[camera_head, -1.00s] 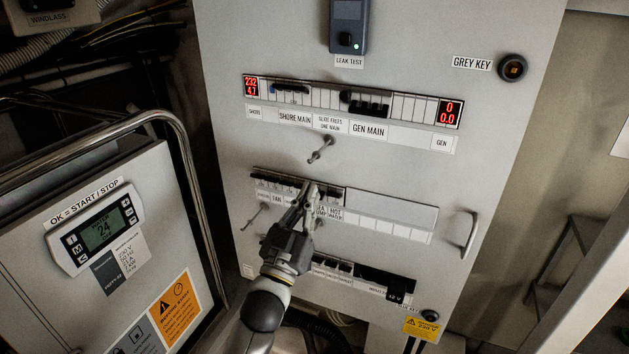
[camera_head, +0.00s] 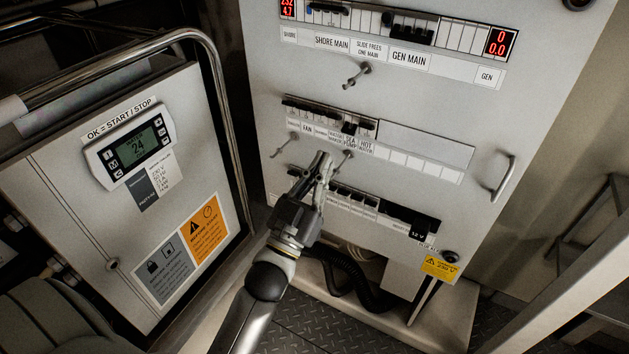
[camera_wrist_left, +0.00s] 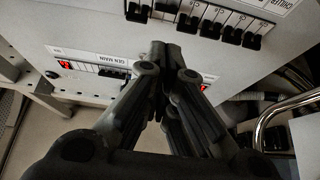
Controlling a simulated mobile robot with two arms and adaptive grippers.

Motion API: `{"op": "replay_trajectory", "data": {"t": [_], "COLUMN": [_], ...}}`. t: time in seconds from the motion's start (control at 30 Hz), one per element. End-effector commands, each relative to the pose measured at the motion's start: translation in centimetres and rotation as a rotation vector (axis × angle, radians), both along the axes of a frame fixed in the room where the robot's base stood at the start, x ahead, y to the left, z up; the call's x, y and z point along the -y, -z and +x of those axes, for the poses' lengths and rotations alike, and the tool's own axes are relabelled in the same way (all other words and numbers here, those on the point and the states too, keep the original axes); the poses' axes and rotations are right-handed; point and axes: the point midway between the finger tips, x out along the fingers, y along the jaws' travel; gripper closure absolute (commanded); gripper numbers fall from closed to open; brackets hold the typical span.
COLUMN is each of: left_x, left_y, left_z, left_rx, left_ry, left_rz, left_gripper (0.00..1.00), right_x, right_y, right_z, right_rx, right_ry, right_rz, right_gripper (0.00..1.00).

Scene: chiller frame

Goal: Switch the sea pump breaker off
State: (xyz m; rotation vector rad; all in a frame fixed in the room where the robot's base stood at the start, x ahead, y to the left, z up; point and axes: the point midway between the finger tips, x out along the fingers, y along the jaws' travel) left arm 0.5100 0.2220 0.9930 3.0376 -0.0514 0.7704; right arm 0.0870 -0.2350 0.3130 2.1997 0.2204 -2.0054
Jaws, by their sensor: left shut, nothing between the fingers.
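The sea pump breaker (camera_head: 349,128) is a small black switch near the right end of the middle breaker row, above its white label (camera_head: 350,139) in the head view. Its lever position is too small to tell. My left gripper (camera_head: 324,158) is shut and empty, its tips below the middle row's labels and down-left of the sea pump label. The shut fingers also show in the left wrist view (camera_wrist_left: 172,48), just below a row of black switches (camera_wrist_left: 210,24); I cannot tell which row. My right gripper is not in view.
Metal latches (camera_head: 343,160) stick out of the grey panel close to my fingertips. A lower breaker row (camera_head: 350,193) lies under my gripper. A panel handle (camera_head: 503,174) is at the right. The chiller cabinet (camera_head: 60,175) with a steel rail stands at the left.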

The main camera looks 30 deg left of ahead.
Motion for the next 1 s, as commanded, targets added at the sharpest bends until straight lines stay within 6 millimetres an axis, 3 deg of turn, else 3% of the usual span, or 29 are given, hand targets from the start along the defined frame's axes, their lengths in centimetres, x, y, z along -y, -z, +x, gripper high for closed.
{"op": "replay_trajectory", "data": {"t": [0.1, 0.33, 0.87, 0.97, 1.0], "left_x": [0.0, -0.1, -0.1, 0.0, 0.1], "left_y": [1.0, 1.6, 1.7, 3.1, 4.3], "left_z": [-1.6, -3.0, -3.1, -2.6, -2.3], "left_rx": [-0.002, 0.001, 0.000, -0.033, -0.063], "left_ry": [0.000, 0.000, 0.000, 0.002, 0.003], "left_rz": [-0.001, -0.001, -0.001, -0.002, -0.003], "left_gripper": [1.00, 1.00, 1.00, 1.00, 1.00], "right_x": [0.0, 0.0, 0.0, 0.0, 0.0], "right_y": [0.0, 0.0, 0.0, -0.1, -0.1], "right_z": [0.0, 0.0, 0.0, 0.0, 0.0], "right_rx": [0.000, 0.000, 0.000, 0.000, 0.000], "right_ry": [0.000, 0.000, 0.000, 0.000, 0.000], "right_rz": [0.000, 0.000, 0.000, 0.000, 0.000], "right_gripper": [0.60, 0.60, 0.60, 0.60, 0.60]}}
